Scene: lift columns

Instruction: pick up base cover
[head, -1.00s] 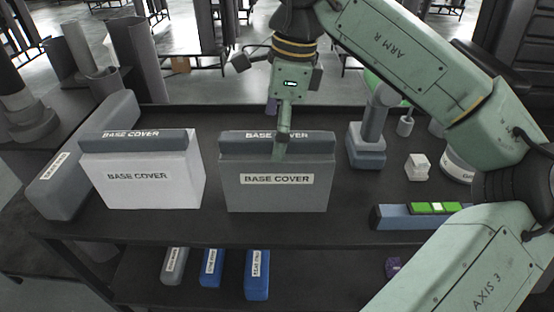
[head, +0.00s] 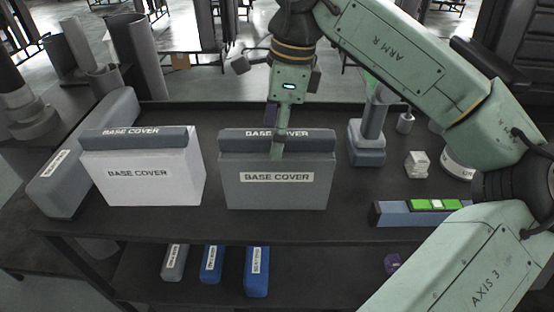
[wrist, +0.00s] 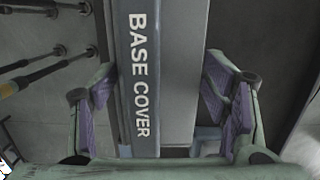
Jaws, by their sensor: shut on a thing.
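A dark grey base cover (head: 277,190), a box with a lid-like top band and white label, stands upright on the dark table at the middle of the head view. A white base cover (head: 150,178) with a grey top band stands to its left. My gripper (head: 278,150) points down over the dark grey one, one finger in front of its top band. In the wrist view the lettered base cover (wrist: 140,75) lies between the purple pads of my gripper (wrist: 158,105), which is shut on it.
A long grey labelled block (head: 85,155) lies at the left. A grey-blue stand (head: 367,145), a small white block (head: 417,165) and a blue bar with green tops (head: 400,217) are to the right. Several small boxes sit on the lower shelf (head: 330,270).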

